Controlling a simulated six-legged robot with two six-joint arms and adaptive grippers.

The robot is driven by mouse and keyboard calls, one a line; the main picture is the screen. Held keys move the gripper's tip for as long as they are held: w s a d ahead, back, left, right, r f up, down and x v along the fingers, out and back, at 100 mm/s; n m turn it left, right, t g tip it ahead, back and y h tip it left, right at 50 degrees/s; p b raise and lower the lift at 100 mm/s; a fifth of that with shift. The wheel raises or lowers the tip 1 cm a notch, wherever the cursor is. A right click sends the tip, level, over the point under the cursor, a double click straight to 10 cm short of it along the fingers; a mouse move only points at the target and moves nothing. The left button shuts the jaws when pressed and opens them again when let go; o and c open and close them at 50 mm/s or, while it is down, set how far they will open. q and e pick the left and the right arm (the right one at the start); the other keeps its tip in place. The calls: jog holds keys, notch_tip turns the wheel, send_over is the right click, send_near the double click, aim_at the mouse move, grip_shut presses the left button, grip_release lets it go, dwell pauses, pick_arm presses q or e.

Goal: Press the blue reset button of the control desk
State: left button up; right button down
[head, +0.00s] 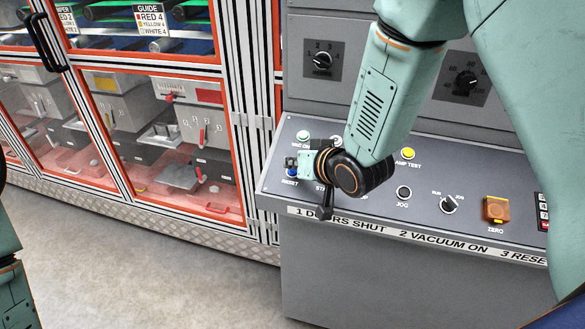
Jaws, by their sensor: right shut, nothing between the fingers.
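The blue reset button (292,172) is at the left end of the lower row on the sloping control desk (375,205), with its RESET label just below. My right gripper (291,162) is shut and empty. It is close to the blue button and partly overlaps it in the head view; I cannot tell whether they touch. My right arm comes down from the top right, and its dark wrist hides part of the desk to the right of the button. My left gripper is out of view; only parts of my left arm show at the left edge.
A yellow lamp test button (408,153), a black jog button (404,192), a selector (449,203) and an orange zero cover (496,209) lie to the right. A red-framed cabinet (150,130) stands left; floor before it is clear.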

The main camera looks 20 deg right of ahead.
jog(key=r+p, duration=0.1)
jog(key=s+r+p, duration=0.1)
jog(key=a+r+p, duration=0.1)
jog(key=r, duration=0.1)
jog(key=shift+s+r, duration=0.1)
jog(key=shift+s, duration=0.15)
dwell(0.6)
jog(key=s+d+f+g+h, duration=0.1)
jog(key=s+d+f+g, duration=0.15)
jog(key=s+f, duration=0.7)
jog(key=s+d+f+g+h, duration=0.15)
jog(key=s+f+g, duration=0.4)
jog(key=s, duration=0.85)
jog(key=s+d+f+g+h, duration=0.1)
jog(key=s+d+f+g, duration=0.15)
jog(key=s+f, duration=0.8)
notch_tip(320, 180, down, 12)
jog(key=s+b, duration=0.2)
jog(key=b, duration=1.3)
jog(key=shift+s+f+g, duration=0.25)
jog(key=shift+s+g, duration=0.1)
